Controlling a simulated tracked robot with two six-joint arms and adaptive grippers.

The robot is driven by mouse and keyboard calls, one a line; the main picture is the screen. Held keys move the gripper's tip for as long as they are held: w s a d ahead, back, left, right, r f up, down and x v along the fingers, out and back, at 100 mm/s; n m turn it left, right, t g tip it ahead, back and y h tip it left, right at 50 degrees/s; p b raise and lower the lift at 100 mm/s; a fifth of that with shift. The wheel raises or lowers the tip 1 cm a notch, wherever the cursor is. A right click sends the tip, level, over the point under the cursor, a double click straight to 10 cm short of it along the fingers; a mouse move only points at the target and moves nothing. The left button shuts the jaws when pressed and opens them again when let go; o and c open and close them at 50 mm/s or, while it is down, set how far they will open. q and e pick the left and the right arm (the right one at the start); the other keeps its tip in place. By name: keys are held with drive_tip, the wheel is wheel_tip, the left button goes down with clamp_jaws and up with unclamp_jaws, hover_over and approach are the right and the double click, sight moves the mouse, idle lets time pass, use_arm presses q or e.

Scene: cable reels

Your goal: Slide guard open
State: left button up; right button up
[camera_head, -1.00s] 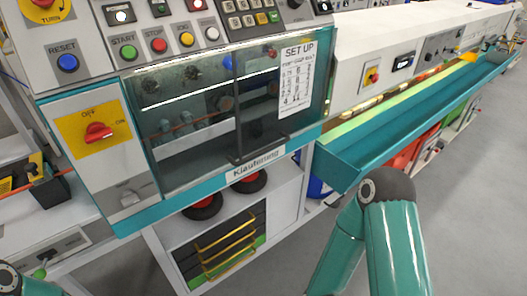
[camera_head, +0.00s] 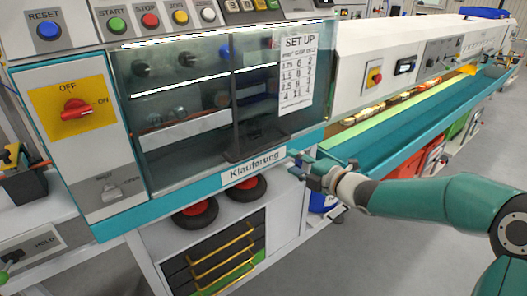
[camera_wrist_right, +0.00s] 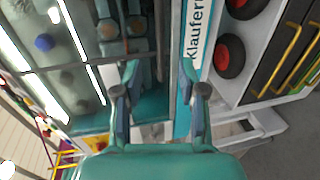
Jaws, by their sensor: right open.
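The guard (camera_head: 185,70) is a clear pane over the machine's window, with a dark upright bar (camera_head: 235,105) near its middle and a dark ledge at the bar's foot. Rollers and shafts show behind it. My right gripper (camera_head: 296,166) is just below and right of the window's lower right corner, beside the "Klauferring" label (camera_head: 253,167). It appears apart from the dark bar. In the right wrist view my right gripper (camera_wrist_right: 158,92) is open, its two fingers apart with nothing seen held between them. The label (camera_wrist_right: 196,40) and window are beyond it. My left gripper is out of view.
A teal trough (camera_head: 400,135) runs off to the right of the window. A red rotary switch (camera_head: 75,109) is on the panel at left. Below are dark reels with red hubs (camera_head: 195,214) and drawers with yellow handles (camera_head: 222,256). Floor at right is clear.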

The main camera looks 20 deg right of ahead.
sight(265, 150)
drive_tip(key=p+x, duration=0.2)
drive_tip(key=x, duration=1.2)
drive_tip(key=shift+w+a+f, duration=0.1)
drive_tip(key=shift+w, duration=0.05)
drive_tip(key=shift+c, duration=0.3)
clamp_jaws()
